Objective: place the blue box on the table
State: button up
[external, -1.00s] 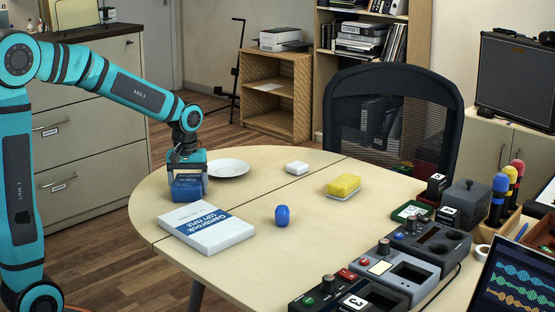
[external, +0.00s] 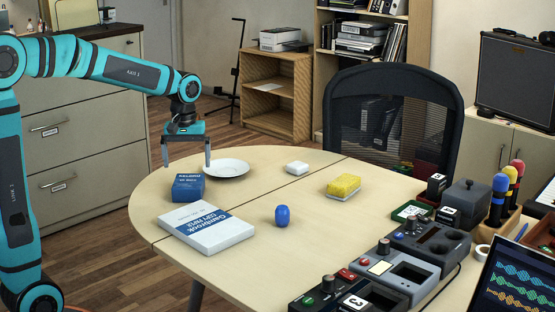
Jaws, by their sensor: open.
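The blue box (external: 188,188) stands on the left part of the light wooden table (external: 290,242), behind a thick white book and in front of the plate. My gripper (external: 186,167) is open and empty, with its two fingers spread and pointing down. It hangs above and a little behind the box, apart from it. Nothing hides the box.
Electronic devices (external: 405,268) crowd the right side. The table's middle is mostly clear.

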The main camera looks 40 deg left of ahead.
aim_at(187, 181)
jog(key=shift+r, duration=2)
jog(key=s+d+r+m+t, duration=0.2)
jog(key=s+r+m+t, duration=0.7)
jog(key=s+r+t, duration=0.8)
jog(key=s+r, duration=0.5)
jog(key=s, duration=0.2)
jog(key=shift+d+r, duration=0.25)
jog(key=shift+r, duration=0.15)
